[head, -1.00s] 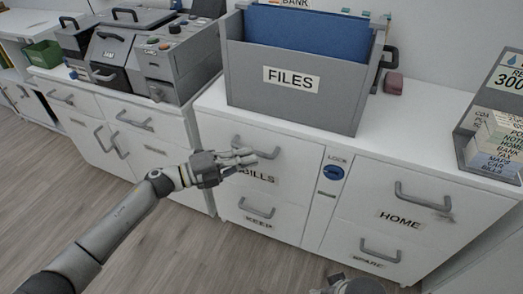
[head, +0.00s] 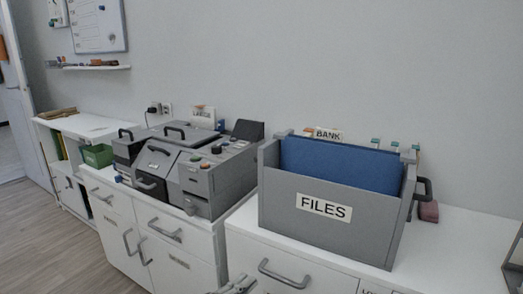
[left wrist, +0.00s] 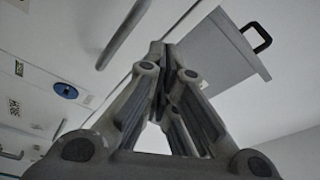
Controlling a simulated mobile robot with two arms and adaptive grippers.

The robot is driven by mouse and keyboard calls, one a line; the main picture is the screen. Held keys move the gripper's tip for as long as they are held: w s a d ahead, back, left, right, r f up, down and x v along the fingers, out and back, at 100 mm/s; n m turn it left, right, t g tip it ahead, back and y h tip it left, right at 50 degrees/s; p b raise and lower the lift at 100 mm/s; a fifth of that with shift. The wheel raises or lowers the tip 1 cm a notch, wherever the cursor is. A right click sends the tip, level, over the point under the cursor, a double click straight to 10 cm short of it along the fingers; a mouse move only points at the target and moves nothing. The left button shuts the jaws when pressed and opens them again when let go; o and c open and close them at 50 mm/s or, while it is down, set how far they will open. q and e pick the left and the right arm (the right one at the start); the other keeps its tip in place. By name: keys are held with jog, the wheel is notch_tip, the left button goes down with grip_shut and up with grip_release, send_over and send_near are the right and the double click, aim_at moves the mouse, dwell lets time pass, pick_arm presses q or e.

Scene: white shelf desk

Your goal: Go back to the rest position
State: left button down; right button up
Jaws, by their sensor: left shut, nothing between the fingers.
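My left gripper (head: 238,284) shows only in part at the bottom edge of the head view, low in front of the white drawer cabinet. In the left wrist view my left gripper (left wrist: 166,45) has its fingers together with nothing between them. Beyond the fingers in that view are a drawer handle (left wrist: 124,35) and the grey files box (left wrist: 215,55). My right gripper is in neither view.
The grey files box (head: 290,210) with a blue folder (head: 340,165) stands on the white cabinet (head: 465,240). Grey machines (head: 215,175) stand on the cabinet to the left. A green bin (head: 97,156) sits farther left. Wood floor (head: 60,255) is clear at lower left.

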pick_arm(q)
jog(key=s+a+f+n+g+y, duration=0.3)
jog(key=s+a+f+n+y, duration=0.75)
jog(key=f+n, duration=0.35)
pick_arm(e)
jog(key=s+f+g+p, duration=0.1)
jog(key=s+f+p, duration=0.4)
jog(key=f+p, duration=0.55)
pick_arm(q)
jog(key=s+a+f+n+g+p, duration=0.1)
jog(key=s+a+f+g+p, duration=0.2)
jog(key=s+f, duration=0.4)
jog(key=s+a+f+n+g+y+p, duration=0.1)
jog(key=s+f, duration=0.6)
jog(key=s, duration=1.3)
jog(key=s+a+f+n+g+y+p, duration=0.1)
jog(key=s+a+f+g+p, duration=0.3)
jog(key=s, duration=0.9)
notch_tip(320, 180, down, 4)
jog(key=shift+s+a+r+n+g+p, duration=0.25)
jog(key=shift+n+g+p, duration=0.45)
jog(key=shift+g, duration=0.5)
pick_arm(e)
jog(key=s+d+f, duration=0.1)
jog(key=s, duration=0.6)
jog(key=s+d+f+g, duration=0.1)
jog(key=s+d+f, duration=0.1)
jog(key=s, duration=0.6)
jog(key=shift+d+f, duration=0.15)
